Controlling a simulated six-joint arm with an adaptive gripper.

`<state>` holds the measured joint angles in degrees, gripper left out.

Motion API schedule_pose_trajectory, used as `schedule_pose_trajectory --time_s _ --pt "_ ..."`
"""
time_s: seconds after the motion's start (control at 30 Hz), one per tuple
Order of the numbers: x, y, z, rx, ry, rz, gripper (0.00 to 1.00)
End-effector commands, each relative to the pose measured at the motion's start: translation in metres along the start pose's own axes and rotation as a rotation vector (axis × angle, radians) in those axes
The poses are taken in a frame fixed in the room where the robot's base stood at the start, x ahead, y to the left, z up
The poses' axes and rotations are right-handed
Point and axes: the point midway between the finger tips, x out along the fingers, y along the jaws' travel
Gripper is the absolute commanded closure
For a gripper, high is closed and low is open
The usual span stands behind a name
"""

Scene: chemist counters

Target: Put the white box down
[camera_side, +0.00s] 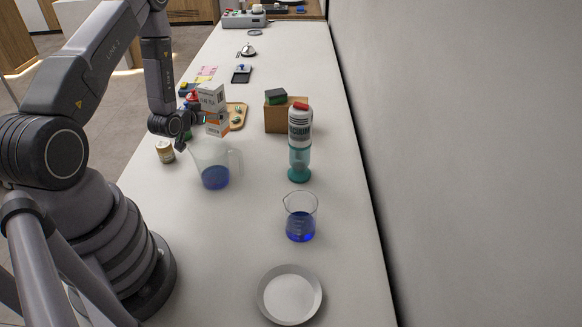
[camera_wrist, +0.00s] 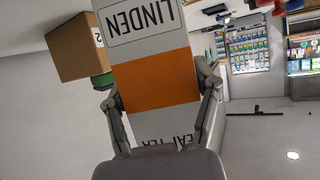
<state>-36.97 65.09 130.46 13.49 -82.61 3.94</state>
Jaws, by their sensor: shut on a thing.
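The white box (camera_side: 212,98) has an orange band and the word LINDEN. It stands roughly upright beyond the clear jug in the side view. In the wrist view the white box (camera_wrist: 155,85) fills the middle, its lettering upside down. My gripper (camera_wrist: 160,95) is shut on it, with one finger on each side at the orange band. In the side view my gripper (camera_side: 190,119) reaches the box from the left. The jug partly covers the view near the box's bottom, so I cannot tell whether it touches the counter.
A clear jug (camera_side: 209,155) with blue liquid stands just in front of the box. A wooden tray (camera_side: 238,122) is behind it. To the right are a brown carton (camera_side: 277,119) and a teal-based bottle (camera_side: 299,150). A beaker (camera_side: 300,222) and plate (camera_side: 290,294) are nearer.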

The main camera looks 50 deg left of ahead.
Motion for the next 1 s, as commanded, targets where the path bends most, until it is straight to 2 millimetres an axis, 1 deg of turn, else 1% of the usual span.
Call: schedule_pose_trajectory --time_s 0.1,0.23,0.3,0.53,0.67,0.7,0.87,0.9,1.0 --pt "0.007 0.0 0.018 -0.001 -0.003 0.0 0.77" --pt "0.013 0.0 0.033 -0.001 0.0 0.0 0.77" --pt "0.015 0.0 0.036 0.0 0.001 0.0 0.77" --pt "0.015 0.0 0.036 0.0 0.001 0.0 0.77" --pt "0.016 0.0 0.039 0.0 0.0 0.0 0.77" --pt "0.016 0.0 0.039 0.0 0.0 0.0 0.34" --pt "0.016 0.0 0.038 0.0 0.0 0.0 0.13" --pt "0.016 0.0 0.038 0.0 0.0 0.0 0.12" --pt "0.016 0.0 0.038 0.0 0.0 0.0 0.12"
